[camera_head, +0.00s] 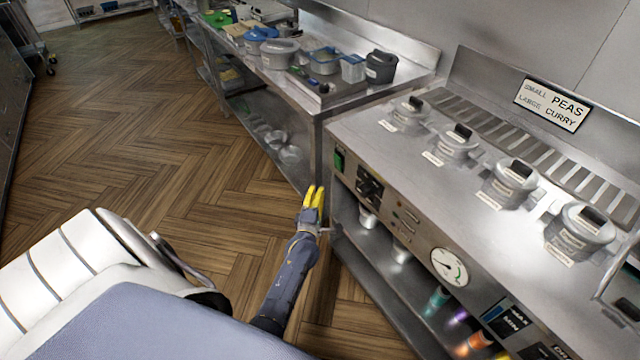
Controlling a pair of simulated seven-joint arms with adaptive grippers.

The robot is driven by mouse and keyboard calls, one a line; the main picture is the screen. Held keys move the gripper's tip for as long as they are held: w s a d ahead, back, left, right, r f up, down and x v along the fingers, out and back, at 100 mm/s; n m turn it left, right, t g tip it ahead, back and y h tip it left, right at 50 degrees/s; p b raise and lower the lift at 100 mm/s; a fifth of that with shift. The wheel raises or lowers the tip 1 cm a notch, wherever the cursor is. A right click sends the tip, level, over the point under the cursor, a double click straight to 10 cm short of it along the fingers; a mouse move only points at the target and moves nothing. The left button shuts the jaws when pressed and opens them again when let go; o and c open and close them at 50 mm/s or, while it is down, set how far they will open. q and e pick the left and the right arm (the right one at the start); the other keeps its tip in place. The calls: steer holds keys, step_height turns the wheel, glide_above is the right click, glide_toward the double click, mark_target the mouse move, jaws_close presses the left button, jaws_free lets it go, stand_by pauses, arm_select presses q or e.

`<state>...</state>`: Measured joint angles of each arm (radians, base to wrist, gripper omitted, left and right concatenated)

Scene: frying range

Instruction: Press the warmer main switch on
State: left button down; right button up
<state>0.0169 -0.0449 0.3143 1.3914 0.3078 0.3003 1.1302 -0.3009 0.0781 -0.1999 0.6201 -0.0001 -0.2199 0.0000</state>
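The warmer (394,148) is a steel counter unit on the right with several lidded pots set in its top. On the left end of its front panel is a green switch (339,161) in a dark frame. Whether the switch is on or off cannot be told at this size. My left gripper (315,190), with yellow fingers, points toward the panel's left end. It appears below the switch and slightly to its left in the picture, apart from it. Its fingers look close together and hold nothing visible. My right gripper is out of view.
A black knob (369,187) sits right of the switch, and a round dial (449,266) is farther along. A shelf (385,262) with cups and bottles lies below. A steel table (305,92) with containers adjoins the warmer. Open wood floor (140,130) lies left.

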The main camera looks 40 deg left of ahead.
arm_select(q)
steer(key=shift+v, duration=0.85)
